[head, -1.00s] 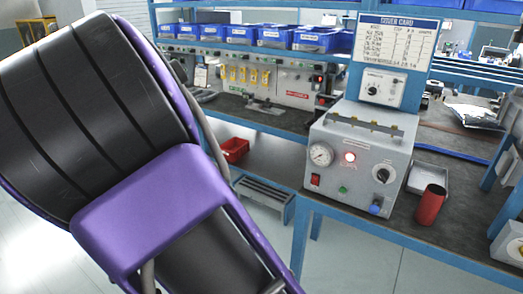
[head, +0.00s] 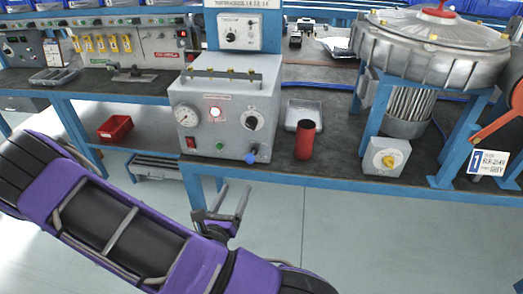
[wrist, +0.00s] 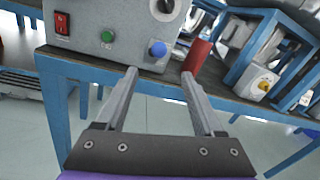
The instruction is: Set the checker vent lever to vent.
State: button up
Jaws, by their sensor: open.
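The checker (head: 228,88) is a grey box on the bench with a gauge (head: 184,115), a lit red lamp (head: 215,112), a black round knob (head: 252,121), a red switch (head: 191,142) and a green button (head: 220,146). A blue-tipped control (head: 251,158) sits low on its front, at the right. It also shows in the wrist view (wrist: 157,49). No control is clearly readable as the vent lever. My gripper (head: 235,188) is open and empty, in front of and below the checker. In the wrist view its fingers (wrist: 159,73) point toward the blue-tipped control, apart from it.
A red cylinder (head: 306,141) and a small grey tray (head: 304,112) stand right of the checker. The blue bench edge (head: 330,180) runs below it. A large blower (head: 430,50) and a yellow-knob box (head: 387,157) stand farther right. A red bin (head: 115,128) is on a lower shelf.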

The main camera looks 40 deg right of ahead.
aim_at(253, 153)
jog(key=b+x, duration=0.1)
jog(key=x, duration=1.6)
jog(key=shift+w, duration=0.15)
grip_shut()
dwell(0.8)
